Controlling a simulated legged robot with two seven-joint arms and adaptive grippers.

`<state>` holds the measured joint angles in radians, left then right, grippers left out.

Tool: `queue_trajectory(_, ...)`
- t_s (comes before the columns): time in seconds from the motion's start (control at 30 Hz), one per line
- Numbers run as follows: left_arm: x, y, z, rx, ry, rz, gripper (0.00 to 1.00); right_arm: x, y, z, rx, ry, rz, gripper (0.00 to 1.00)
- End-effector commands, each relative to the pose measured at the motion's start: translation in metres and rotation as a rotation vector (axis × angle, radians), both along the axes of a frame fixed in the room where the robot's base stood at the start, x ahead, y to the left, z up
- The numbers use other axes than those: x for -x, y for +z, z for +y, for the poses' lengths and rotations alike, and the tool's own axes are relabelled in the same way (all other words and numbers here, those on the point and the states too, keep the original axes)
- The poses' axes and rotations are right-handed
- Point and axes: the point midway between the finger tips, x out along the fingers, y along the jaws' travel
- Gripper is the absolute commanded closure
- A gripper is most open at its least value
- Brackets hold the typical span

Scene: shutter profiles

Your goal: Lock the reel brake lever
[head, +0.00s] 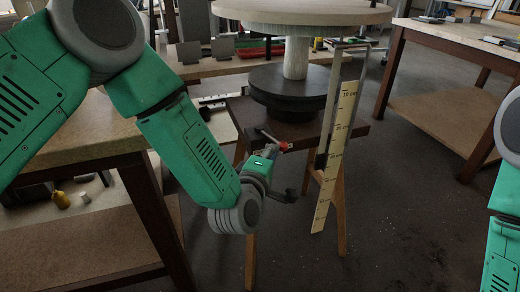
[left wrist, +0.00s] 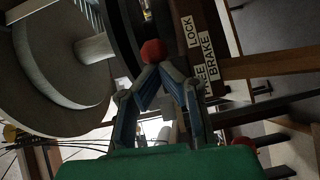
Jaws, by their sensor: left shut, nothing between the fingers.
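The reel brake lever shows mainly as its red knob (head: 284,146), low in front of the dark reel base in the head view. In the left wrist view the red knob (left wrist: 153,51) sits right at the tips of my left gripper (left wrist: 162,72). The fingers are shut with nothing between them; whether the tips touch the knob I cannot tell. In the head view my left gripper (head: 274,150) is small and partly hidden by its wrist. A LOCK label (left wrist: 189,31) and a REEL BRAKE label (left wrist: 207,63) lie beside the knob. The lever's shaft is mostly hidden.
The reel (head: 305,15) stands on a wooden stand (head: 352,127). A ruler strip (head: 335,150) hangs at its right, close to my left gripper. A workbench (head: 90,135) is at the left, another table (head: 450,38) at the right. Floor at lower right is clear.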

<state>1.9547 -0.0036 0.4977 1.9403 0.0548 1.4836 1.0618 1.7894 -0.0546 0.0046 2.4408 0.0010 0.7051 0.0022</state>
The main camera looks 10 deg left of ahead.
Motion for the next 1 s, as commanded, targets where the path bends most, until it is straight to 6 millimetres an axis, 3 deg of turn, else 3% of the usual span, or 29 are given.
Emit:
queue_trajectory(0.23,-0.012,-0.001,-0.02,0.002,0.209,0.001,1.0,0.0,0.003,0.0,0.0,0.0,0.0,0.6)
queue_trajectory(0.6,-0.028,0.0,-0.032,0.001,0.202,-0.002,1.0,0.0,0.004,0.0,0.0,0.0,0.0,0.6)
queue_trajectory(1.0,-0.032,0.0,-0.035,0.0,0.2,-0.003,1.0,0.0,0.004,0.0,0.0,0.0,0.0,0.6)
